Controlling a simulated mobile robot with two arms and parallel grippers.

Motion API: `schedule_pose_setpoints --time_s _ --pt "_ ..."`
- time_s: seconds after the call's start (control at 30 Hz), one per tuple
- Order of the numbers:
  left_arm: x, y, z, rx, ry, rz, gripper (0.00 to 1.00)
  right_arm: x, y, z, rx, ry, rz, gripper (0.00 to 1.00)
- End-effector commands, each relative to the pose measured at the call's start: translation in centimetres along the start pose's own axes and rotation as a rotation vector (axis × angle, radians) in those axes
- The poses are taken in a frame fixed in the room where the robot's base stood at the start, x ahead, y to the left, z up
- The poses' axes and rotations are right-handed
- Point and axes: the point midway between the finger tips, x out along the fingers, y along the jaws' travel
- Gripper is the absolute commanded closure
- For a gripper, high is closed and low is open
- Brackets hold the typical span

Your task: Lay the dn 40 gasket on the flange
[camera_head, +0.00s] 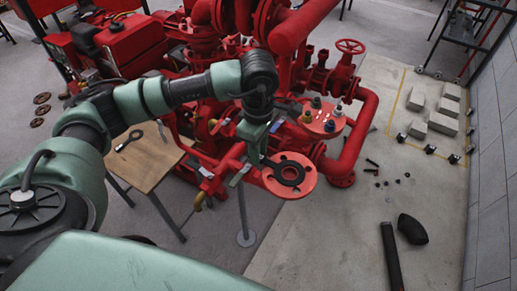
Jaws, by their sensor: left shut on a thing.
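The gasket (288,173), a flat black ring with holes, is right over the flange (304,187), a round red disc near the middle of the picture. The ring looks roughly centred on the disc. I cannot tell whether it touches the flange or is slightly above it. My left gripper (262,160) comes down from above at the left edge of the flange. It is shut on the gasket's left side, and its fingertips are partly hidden. My right gripper is not in view.
A red pumpset with pipes and a handwheel (350,46) stands close behind the flange. A red plate (322,117) carries several small fittings. A wooden table (146,160) with a dark ring-ended item (130,141) is at left. A black pipe (391,256) and elbow (412,229) lie on the floor.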

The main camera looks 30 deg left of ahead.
Motion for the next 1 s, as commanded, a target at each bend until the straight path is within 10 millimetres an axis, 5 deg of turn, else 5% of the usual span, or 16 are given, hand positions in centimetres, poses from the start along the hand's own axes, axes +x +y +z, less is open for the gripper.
schedule_pose_setpoints --time_s 0.23,0.27,0.37,0.73,1.0 --pt "0.0 0.0 0.0 0.000 0.000 0.000 1.00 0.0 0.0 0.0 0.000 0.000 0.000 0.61" --pt "0.0 0.0 0.0 0.000 0.000 0.000 0.74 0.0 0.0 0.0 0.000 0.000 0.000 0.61" --pt "0.0 0.0 0.0 0.000 0.000 0.000 0.52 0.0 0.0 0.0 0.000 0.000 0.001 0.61" --pt "-0.4 0.1 0.0 0.000 0.000 0.002 0.52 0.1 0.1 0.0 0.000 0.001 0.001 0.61" --pt "-4.6 0.1 0.0 0.001 -0.001 0.005 0.52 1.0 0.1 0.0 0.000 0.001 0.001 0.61"
